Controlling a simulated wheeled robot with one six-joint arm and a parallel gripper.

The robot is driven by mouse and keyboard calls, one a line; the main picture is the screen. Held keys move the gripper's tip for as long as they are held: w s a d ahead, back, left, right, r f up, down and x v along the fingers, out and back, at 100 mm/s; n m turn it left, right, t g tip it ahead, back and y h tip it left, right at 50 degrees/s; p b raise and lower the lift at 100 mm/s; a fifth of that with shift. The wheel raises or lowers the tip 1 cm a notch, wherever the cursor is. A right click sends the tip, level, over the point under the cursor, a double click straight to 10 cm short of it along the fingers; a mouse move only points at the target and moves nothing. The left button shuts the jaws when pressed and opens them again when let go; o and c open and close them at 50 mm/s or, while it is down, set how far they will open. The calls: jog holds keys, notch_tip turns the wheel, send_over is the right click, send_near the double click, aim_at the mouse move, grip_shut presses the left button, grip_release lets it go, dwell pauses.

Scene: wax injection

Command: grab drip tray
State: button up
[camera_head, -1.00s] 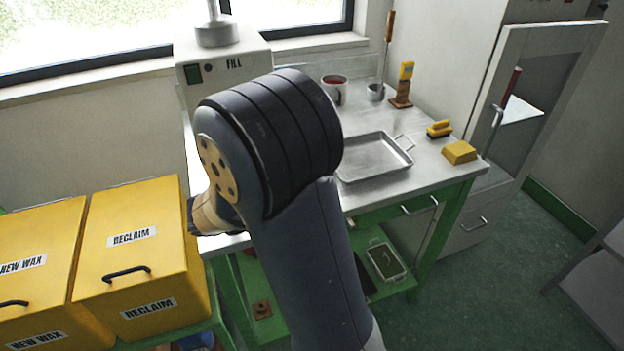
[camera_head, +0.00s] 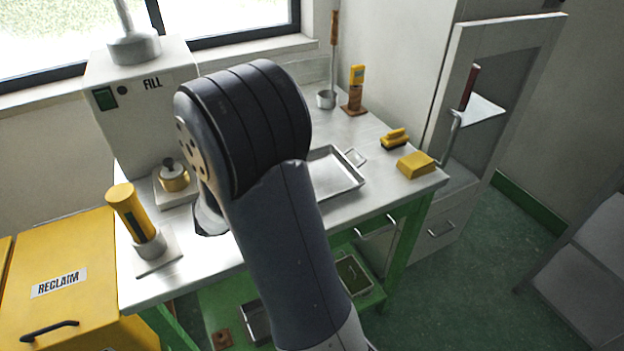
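A shallow silver metal tray (camera_head: 336,178) with a small handle at its far right lies on the steel worktable. My arm covers its left part. A second tray (camera_head: 353,274) with a green inside sits on the green lower shelf, below the worktable. I cannot tell for sure which of the two is the drip tray. My dark arm fills the middle of the view and hides my gripper, so its fingers do not show.
The worktable (camera_head: 200,262) holds a yellow cylinder on a stand (camera_head: 130,215), a brass weight (camera_head: 174,177), a yellow block (camera_head: 415,165) and a brush (camera_head: 394,139). A FILL machine (camera_head: 140,105) stands at the back left. A cabinet door (camera_head: 505,85) stands open at right.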

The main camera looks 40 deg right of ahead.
jog(key=shift+c, duration=0.3)
grip_shut()
dwell(1.1)
